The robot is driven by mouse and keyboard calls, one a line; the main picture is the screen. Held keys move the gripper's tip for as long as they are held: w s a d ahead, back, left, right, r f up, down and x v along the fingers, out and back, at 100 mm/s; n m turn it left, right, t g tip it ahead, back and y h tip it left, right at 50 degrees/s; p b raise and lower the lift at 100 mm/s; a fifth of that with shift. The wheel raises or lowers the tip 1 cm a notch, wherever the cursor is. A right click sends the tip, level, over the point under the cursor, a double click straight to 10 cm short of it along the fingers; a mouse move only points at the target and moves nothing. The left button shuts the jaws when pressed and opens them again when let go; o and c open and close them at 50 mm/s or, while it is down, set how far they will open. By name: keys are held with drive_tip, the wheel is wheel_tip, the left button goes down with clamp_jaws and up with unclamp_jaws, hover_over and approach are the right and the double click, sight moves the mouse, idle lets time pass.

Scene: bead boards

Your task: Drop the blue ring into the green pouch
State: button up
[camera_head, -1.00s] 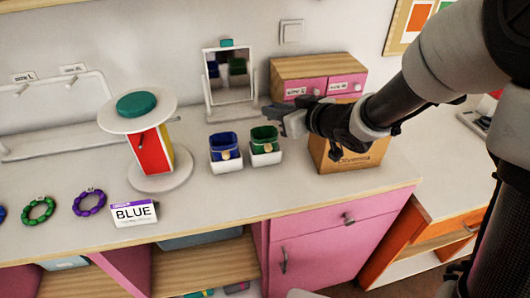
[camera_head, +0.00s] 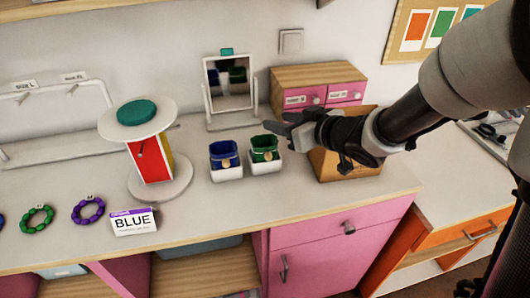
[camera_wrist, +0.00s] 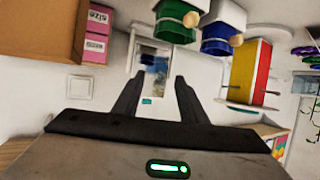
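The green pouch (camera_head: 264,143) stands in a white holder on the counter, and it also shows upside down in the wrist view (camera_wrist: 175,25). My gripper (camera_head: 276,126) is just above and beside its right rim in the head view. In the wrist view my gripper (camera_wrist: 156,82) has its two fingers apart with nothing between them. A blue ring (camera_head: 2,214) is cut off by the left edge of the head view, so only a sliver shows. No ring is visible in or on either pouch, though their insides are partly hidden.
A blue pouch (camera_head: 223,151) stands left of the green one. A mirror (camera_head: 230,86) is behind them and a cardboard box (camera_head: 345,165) is to the right. A round stand (camera_head: 159,184), a BLUE sign (camera_head: 133,222), a green ring (camera_head: 37,219) and a purple ring (camera_head: 88,211) are left.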

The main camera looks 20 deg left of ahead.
drive_tip(key=p+v, duration=0.3)
drive_tip(key=v, duration=1.2)
drive_tip(key=shift+f, duration=0.15)
drive_tip(key=w+d+r+m+t+h+p, duration=0.2)
drive_tip(key=d+r+m+h, duration=0.25)
drive_tip(key=d, duration=0.45)
drive_tip(key=w+d+r+m+t+h+p, duration=0.1)
drive_tip(key=d+r+m+t+h+p, duration=0.15)
drive_tip(key=d+r+h, duration=0.5)
drive_tip(key=s+m+g+y+p, duration=0.1)
drive_tip(key=s+g, duration=0.5)
drive_tip(key=s, duration=1.1)
drive_tip(key=m+p, duration=0.1)
drive_tip(key=m, duration=0.1)
drive_tip(key=shift+s+d+f+m+g, duration=0.15)
drive_tip(key=shift+d+f+m+g, duration=0.15)
drive_tip(key=shift+f+m+g, duration=0.1)
drive_tip(key=shift+a, duration=0.1)
